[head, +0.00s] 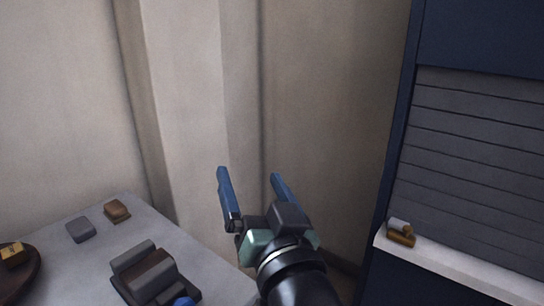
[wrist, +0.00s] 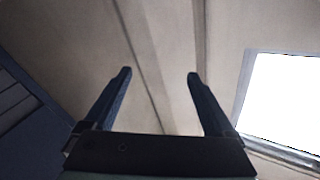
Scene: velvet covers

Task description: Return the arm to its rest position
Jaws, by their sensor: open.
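My gripper (head: 248,178) is raised in front of the pale wall corner in the head view, just right of the grey table's edge. Its two blue fingers stand apart and point upward, with nothing between them. The wrist view also shows my gripper (wrist: 160,75) open and empty, with the wall behind it. No object touches the fingers. The rest of my arm runs out of the bottom of the head view.
A grey table (head: 85,265) at lower left holds several small blocks and a round dark tray (head: 32,284). A dark blue cabinet (head: 402,130) with a grey slatted shutter (head: 480,170) stands at right; a small brown-and-grey object (head: 401,233) sits on its pale ledge.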

